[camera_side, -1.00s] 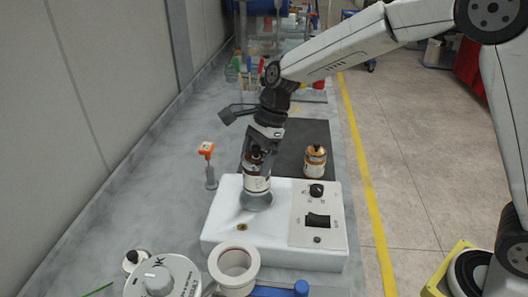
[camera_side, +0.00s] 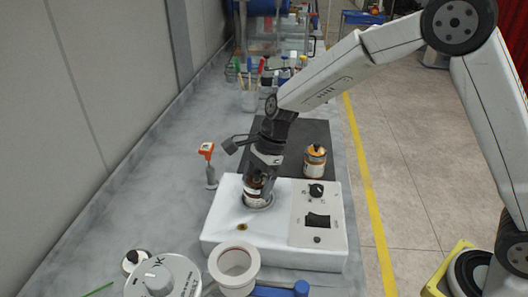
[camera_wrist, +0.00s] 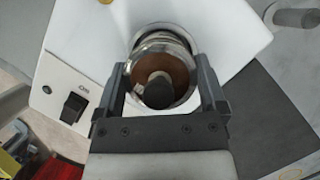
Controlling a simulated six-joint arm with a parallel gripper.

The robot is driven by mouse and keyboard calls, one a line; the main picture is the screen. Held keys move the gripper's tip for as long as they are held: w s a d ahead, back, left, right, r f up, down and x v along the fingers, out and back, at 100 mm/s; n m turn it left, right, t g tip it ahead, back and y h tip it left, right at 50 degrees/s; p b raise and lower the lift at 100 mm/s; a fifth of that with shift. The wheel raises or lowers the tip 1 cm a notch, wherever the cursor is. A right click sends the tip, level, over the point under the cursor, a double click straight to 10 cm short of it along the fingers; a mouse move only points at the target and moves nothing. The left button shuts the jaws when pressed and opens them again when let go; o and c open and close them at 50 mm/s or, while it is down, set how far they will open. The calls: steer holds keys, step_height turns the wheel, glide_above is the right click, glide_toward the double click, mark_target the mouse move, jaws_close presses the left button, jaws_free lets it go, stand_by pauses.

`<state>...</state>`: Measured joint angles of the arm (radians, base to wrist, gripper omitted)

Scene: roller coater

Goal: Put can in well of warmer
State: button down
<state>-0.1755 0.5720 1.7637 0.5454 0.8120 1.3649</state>
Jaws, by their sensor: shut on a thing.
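The can (camera_side: 255,194) has a brown and white label and stands with its lower part inside the round well (camera_side: 258,207) of the white warmer (camera_side: 226,222). My gripper (camera_side: 262,178) is shut on the can from above. In the wrist view my gripper (camera_wrist: 163,98) has a finger on each side of the can (camera_wrist: 152,62), whose round top has a dark knob. The metal well rim (camera_wrist: 185,34) shows around it. The can's lower part is hidden in the well.
A second, orange-capped can (camera_side: 315,162) stands on the dark mat (camera_side: 317,133) behind the warmer. An orange-topped tool (camera_side: 209,165) stands to the left. The warmer's knob (camera_side: 316,190) and switch (camera_side: 318,220) are at right.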

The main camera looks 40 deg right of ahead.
steer(key=shift+f, duration=0.6)
steer(key=shift+f, duration=0.15)
jaws_free()
steer(key=v, duration=1.2)
steer(key=shift+d, duration=0.1)
